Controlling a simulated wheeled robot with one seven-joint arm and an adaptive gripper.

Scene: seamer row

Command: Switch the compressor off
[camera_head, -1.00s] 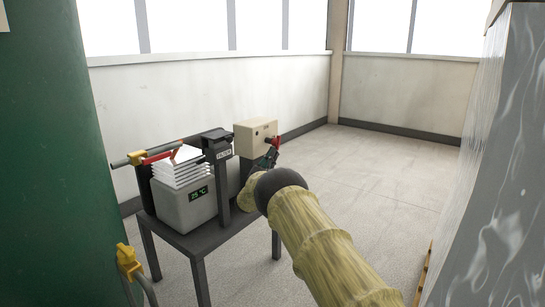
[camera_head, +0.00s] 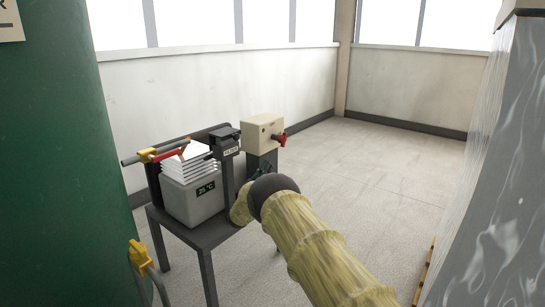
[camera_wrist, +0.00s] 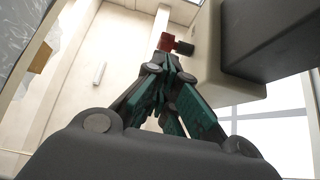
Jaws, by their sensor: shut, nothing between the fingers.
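The compressor (camera_head: 197,200) is a grey unit with white fins and a small green "25 °C" display. A beige switch box (camera_head: 261,134) stands at its right, with a red switch handle (camera_head: 280,139) on its right-hand face. My gripper (camera_head: 263,171) is low beside the box, below the red handle, partly hidden by my wrist. In the wrist view its teal-padded fingers (camera_wrist: 167,66) are shut and empty. The red handle (camera_wrist: 166,42) shows just beyond the fingertips, by the beige box (camera_wrist: 204,45). I cannot tell whether they touch, nor which setting the handle is in.
The dark table (camera_head: 204,236) carries the equipment. A pipe with a yellow fitting and red lever (camera_head: 168,155) runs above the fins. A green tank (camera_head: 60,170) stands at left, with a yellow-handled valve (camera_head: 141,256). A wrapped stack (camera_head: 492,170) fills the right. The floor behind is clear.

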